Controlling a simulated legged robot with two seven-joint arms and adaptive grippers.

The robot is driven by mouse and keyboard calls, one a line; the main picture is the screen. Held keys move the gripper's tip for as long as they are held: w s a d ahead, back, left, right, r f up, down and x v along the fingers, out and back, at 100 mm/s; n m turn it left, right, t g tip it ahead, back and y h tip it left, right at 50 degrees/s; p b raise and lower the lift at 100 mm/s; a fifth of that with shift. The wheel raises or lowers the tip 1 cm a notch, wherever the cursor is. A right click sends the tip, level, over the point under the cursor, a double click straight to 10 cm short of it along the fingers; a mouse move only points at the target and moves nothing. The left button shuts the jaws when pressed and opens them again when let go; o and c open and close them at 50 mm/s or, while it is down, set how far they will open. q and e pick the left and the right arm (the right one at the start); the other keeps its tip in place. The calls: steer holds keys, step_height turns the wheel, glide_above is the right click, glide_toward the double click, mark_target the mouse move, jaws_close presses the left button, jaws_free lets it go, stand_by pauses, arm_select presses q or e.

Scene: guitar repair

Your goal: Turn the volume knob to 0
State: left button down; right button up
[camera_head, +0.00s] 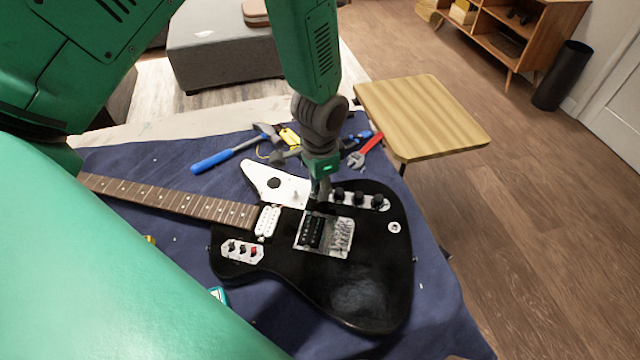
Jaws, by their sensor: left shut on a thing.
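The black electric guitar (365,290) lies flat on a blue cloth, neck toward the left. A silver control plate (386,207) near its upper edge carries a row of dark knobs, among them a middle knob (358,198) and a right-end knob (377,200). My left gripper (321,193) points down at the left end of this row, shut on what looks like a knob there. The fingers hide that knob, so its setting and label cannot be read. My right gripper is not in view.
A blue-handled hammer (225,154) and a red-handled wrench (364,151) lie with other small tools behind the guitar. Three small switches (243,249) sit on the guitar's lower left. A wooden stool (420,115) stands beyond the blue cloth (440,315).

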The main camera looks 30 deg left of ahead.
arm_select(q)
steer(key=shift+w, duration=0.25)
steer(key=c, duration=1.4)
jaws_free()
step_height(320, 180, up, 12)
